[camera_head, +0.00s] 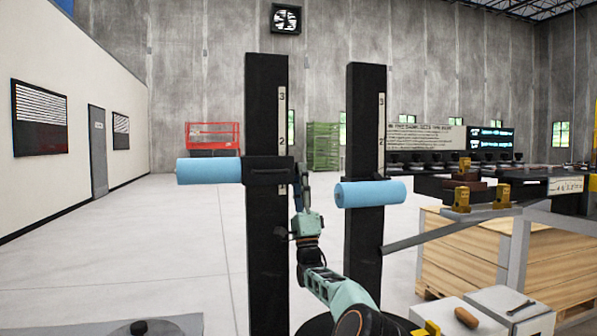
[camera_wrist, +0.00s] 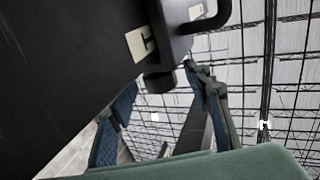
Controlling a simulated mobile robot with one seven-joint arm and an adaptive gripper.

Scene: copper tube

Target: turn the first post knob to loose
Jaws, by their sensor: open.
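Two upright black posts with number scales stand ahead in the head view, a left post (camera_head: 267,240) and a right post (camera_head: 364,250). A dark collar (camera_head: 268,171) with a blue padded roller (camera_head: 209,171) sits on the left post. My gripper (camera_head: 301,178) points upward just right of that collar. In the wrist view a short dark round knob (camera_wrist: 160,80) sticks out below a dark block with a pale label. My open gripper (camera_wrist: 160,80) has one finger on each side of it. I cannot tell whether either finger touches it.
A second blue roller (camera_head: 370,193) crosses the right post, close to my arm. A grey slanted bar (camera_head: 450,228) and a bench with yellow clamps (camera_head: 462,199) stand at the right, above a wooden crate (camera_head: 470,262). The floor at the left is clear.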

